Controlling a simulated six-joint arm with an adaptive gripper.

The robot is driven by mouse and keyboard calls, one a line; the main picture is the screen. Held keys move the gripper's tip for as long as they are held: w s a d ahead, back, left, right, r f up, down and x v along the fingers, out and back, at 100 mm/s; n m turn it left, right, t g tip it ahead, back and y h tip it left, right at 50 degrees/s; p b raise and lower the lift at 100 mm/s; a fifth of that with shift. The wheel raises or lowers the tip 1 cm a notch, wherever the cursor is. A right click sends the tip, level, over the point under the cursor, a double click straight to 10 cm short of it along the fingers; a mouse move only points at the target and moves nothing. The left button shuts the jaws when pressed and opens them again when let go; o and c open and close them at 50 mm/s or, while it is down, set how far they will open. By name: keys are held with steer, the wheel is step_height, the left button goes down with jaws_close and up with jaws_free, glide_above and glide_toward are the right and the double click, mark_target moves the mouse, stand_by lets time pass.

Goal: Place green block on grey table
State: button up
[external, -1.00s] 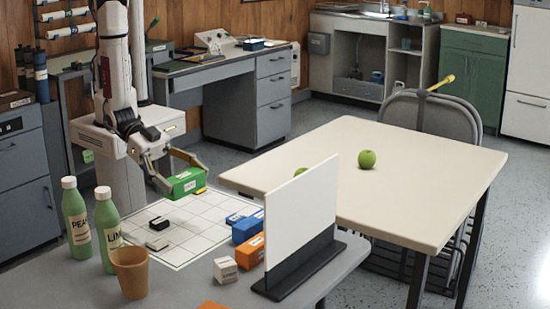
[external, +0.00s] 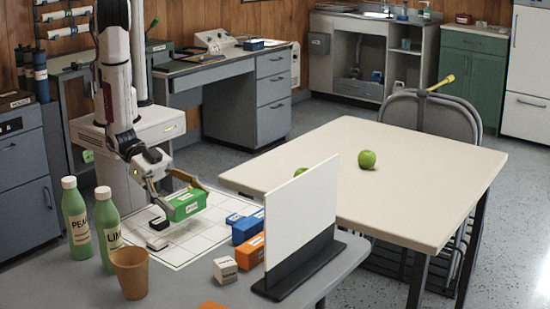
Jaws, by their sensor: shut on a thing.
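The green block (external: 187,206) has a white label on its side. My gripper (external: 178,200) is shut on it, over the white gridded sheet on the grey table. The block looks just above or at the sheet; I cannot tell whether it touches.
Blue (external: 247,227) and orange (external: 250,250) blocks lie right of the sheet, beside a white upright panel (external: 302,210). A small white cube (external: 225,269), a brown cup (external: 130,272) and two green bottles (external: 107,228) stand nearby. A cream table (external: 420,190) with green apples is beyond.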

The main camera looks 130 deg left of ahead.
mark_target(186, 213)
stand_by(0.3)
steer(key=shift+f, duration=2.05)
steer(key=shift+f, duration=0.15)
steer(key=o, duration=1.2)
steer(key=shift+v, duration=3.85)
steer(key=shift+w, duration=0.1)
